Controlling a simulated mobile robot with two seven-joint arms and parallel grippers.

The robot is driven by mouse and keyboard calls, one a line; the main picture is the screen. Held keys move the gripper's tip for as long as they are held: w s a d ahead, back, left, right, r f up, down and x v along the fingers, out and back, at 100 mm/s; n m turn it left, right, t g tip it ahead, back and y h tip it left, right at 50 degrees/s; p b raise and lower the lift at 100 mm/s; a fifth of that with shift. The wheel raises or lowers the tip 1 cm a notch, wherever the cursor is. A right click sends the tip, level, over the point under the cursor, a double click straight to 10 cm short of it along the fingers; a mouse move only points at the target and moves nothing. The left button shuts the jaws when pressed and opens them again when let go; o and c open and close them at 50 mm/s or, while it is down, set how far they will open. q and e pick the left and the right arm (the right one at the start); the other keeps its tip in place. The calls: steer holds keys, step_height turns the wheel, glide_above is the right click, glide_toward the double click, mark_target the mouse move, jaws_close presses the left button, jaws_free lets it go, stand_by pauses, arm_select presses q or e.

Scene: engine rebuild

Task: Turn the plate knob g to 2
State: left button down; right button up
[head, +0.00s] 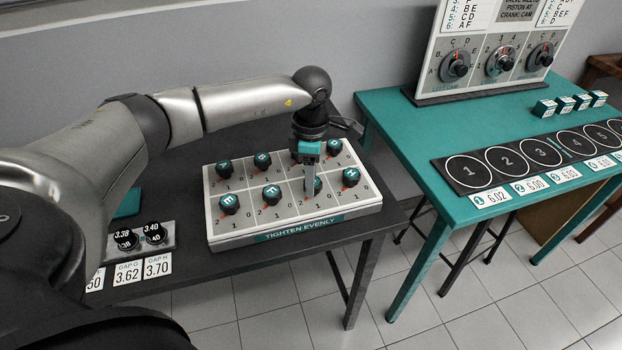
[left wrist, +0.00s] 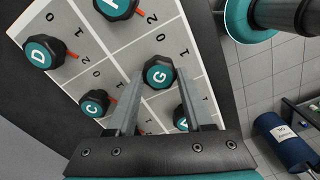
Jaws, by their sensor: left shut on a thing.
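The white plate (head: 297,228) with two rows of black, teal-capped knobs lies on the dark bench. Knob G (head: 318,184) is in the front row, third from the left, partly hidden by my gripper. In the left wrist view, knob G (left wrist: 158,73) sits between my fingertips, with a 0 and a 1 printed beside it. I cannot make out its pointer. My left gripper (head: 311,188) comes down from above and is shut on knob G; it also shows in the left wrist view (left wrist: 159,95). My right gripper is out of view.
Knob H (head: 350,176) and knob F (head: 271,195) stand close on either side. Knob C (left wrist: 95,103) and knob D (left wrist: 43,51) are near in the left wrist view. A teal table (head: 400,130) with a dial board stands to the right, across a floor gap.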

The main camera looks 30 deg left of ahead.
arm_select(q)
steer(key=shift+r+m, duration=0.1)
steer(key=shift+m, duration=0.3)
steer(key=shift+w, duration=0.1)
steer(key=shift+c, duration=1.5)
jaws_free()
step_height(320, 180, up, 15)
steer(key=shift+p, duration=0.35)
